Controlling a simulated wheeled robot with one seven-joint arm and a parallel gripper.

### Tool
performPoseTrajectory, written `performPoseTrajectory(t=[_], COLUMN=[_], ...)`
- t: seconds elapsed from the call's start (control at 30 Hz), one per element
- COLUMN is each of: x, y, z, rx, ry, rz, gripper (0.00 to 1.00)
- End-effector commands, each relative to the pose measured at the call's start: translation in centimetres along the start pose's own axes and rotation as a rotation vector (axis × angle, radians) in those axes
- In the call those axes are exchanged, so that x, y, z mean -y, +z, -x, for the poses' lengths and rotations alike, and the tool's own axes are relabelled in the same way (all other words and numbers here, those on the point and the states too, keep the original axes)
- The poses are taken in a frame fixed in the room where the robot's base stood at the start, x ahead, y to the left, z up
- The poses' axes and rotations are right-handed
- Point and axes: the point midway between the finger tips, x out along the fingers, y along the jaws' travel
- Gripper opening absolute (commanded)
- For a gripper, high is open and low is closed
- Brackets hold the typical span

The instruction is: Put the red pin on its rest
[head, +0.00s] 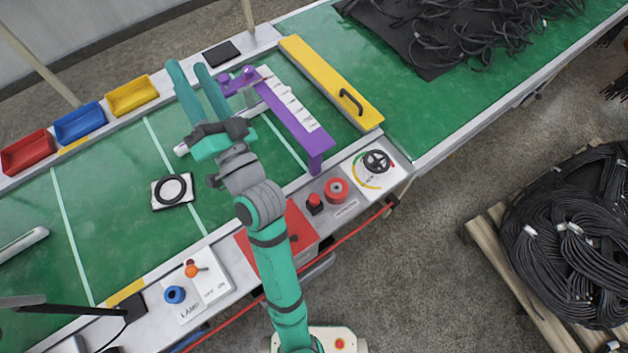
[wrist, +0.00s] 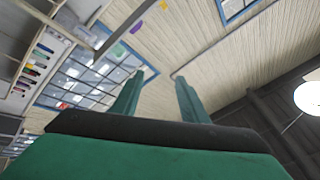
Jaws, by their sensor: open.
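My gripper (head: 190,66) is open over the far side of the green bench, left of the purple rail. Its two teal fingers are apart with nothing between them, also in the wrist view (wrist: 160,77), where they point up toward the ceiling. I cannot clearly make out a red pin or its rest. A purple fixture (head: 237,82) stands just right of the fingers, and a small reddish tip (head: 264,72) shows at the rail's far end. A red round piece (head: 336,189) and a red button (head: 315,201) sit on the near ledge.
The purple rail (head: 312,145) carries white labels. Beyond it is a yellow gate (head: 330,82) with a black handle. A handwheel (head: 377,162), a black ring on a white plate (head: 172,190) and coloured bins (head: 80,123) surround the work area.

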Motion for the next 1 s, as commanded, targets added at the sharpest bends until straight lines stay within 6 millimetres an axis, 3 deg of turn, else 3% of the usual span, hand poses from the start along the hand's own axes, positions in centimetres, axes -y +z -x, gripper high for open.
performPoseTrajectory(t=[0.2, 0.5, 0.73, 1.0], x=[-5.4, -10.8, -12.6, -12.1], y=[1.0, 3.4, 5.4, 6.4], z=[6.0, 16.8, 26.3, 37.5], rx=[-0.092, -0.109, -0.033, 0.143], ry=[0.195, 0.467, 0.648, 0.792], rz=[0.040, 0.183, 0.348, 0.589], gripper=[0.40, 0.40, 0.40, 0.40])
